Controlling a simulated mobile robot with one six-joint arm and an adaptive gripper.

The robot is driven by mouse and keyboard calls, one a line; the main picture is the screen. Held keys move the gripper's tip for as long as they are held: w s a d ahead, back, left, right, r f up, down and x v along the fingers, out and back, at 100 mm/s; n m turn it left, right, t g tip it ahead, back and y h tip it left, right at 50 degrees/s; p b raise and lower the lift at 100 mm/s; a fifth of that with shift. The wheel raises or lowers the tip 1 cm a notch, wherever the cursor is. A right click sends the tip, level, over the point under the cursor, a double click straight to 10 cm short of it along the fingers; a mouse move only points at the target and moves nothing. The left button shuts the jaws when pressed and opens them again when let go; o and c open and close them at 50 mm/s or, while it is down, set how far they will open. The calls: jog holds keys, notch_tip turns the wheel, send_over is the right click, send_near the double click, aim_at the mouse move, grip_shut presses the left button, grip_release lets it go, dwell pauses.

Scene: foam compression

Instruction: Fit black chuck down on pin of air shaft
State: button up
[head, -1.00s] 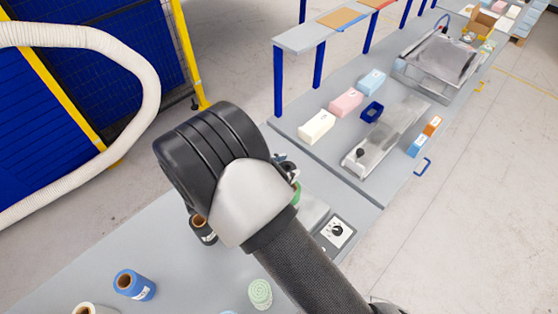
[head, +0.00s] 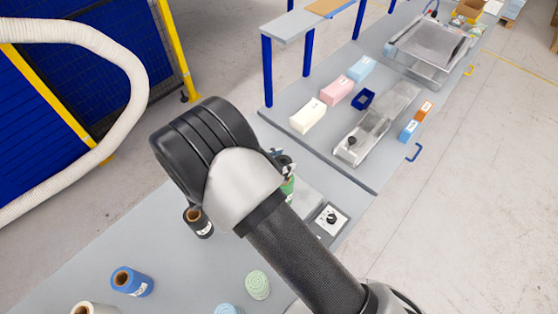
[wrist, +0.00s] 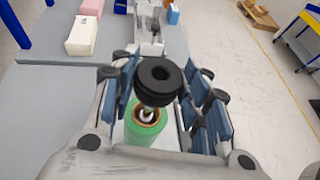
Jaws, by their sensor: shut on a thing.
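In the wrist view my gripper (wrist: 162,90) is shut on the black chuck (wrist: 160,94), a thick ring with a hole, held between its blue-grey fingers. Below the chuck stands a green roll (wrist: 142,139) with a brown core. The pale tip of the air shaft (wrist: 147,117) shows in the core, partly covered by the chuck. I cannot tell whether chuck and pin touch. In the head view my arm hides most of the gripper (head: 284,163); the green roll (head: 288,188) shows just beneath it, and the chuck cannot be made out.
A black roll (head: 199,222), a blue roll (head: 132,282) and a pale green roll (head: 257,285) stand on the grey table. A dial box (head: 331,220) is right of my arm. Foam blocks (head: 308,115) lie on the farther bench.

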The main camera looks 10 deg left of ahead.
jog(key=shift+f, duration=0.3)
jog(key=shift+f+b, duration=0.55)
jog(key=shift+b, duration=0.35)
dwell(0.8)
jog(key=shift+f+b, duration=1.65)
jog(key=shift+f, duration=0.15)
jog(key=shift+f+b, duration=0.3)
jog(key=shift+f+b, duration=0.5)
jog(key=shift+f, duration=0.1)
jog(key=o, duration=1.1)
jog(key=shift+o, duration=0.2)
